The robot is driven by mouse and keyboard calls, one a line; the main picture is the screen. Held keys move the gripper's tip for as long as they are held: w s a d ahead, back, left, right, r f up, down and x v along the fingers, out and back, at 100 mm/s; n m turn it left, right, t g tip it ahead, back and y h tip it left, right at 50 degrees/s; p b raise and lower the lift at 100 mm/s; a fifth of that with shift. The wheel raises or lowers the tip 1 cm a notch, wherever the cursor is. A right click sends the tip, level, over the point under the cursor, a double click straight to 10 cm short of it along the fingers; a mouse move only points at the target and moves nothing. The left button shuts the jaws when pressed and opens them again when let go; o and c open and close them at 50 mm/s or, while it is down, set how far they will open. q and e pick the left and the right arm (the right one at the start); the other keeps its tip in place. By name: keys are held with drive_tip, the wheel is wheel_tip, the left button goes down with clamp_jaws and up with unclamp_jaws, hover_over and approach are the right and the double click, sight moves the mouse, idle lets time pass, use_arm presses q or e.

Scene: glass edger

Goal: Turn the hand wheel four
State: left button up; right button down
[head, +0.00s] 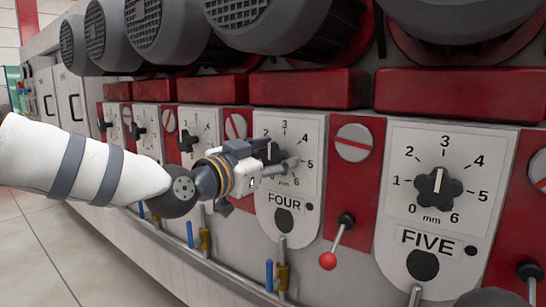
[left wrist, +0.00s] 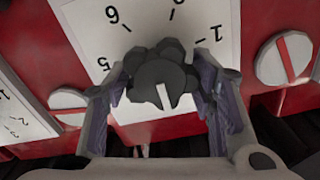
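Hand wheel four is a black lobed knob (head: 270,153) on the white FOUR plate (head: 284,205), partly hidden by my left gripper in the head view. My left gripper (head: 279,156) reaches it from the left, a finger on either side. In the left wrist view the knob (left wrist: 160,82) lies between the two fingertips (left wrist: 160,75), close to both. I cannot tell whether the fingers press on it. Its white pointer line points down in that upside-down view, away from the 6 and 1, roughly toward the hidden 3. My right gripper is not in view.
Hand wheel FIVE (head: 438,187) sits to the right, with similar dials to the left. A red-ball lever (head: 329,260) stands between FOUR and FIVE. Dark motors (head: 260,15) and red blocks (head: 310,88) overhang the dials. A rail with blue and brass fittings (head: 282,277) runs below.

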use_arm(q)
drive_tip(key=shift+n, duration=0.3)
drive_tip(key=n, duration=0.3)
drive_tip(key=shift+a+n, duration=0.1)
drive_tip(key=shift+n, duration=0.3)
drive_tip(key=n, duration=0.4)
drive_tip(key=shift+w+a+f, duration=0.1)
drive_tip(key=n, duration=0.5)
drive_tip(key=shift+f+n, duration=0.15)
drive_tip(key=shift+n, duration=0.25)
drive_tip(key=n, duration=0.5)
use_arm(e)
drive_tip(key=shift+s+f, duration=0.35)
use_arm(q)
drive_tip(key=shift+n, duration=0.4)
drive_tip(key=o, duration=1.2)
drive_tip(key=shift+c, duration=0.2)
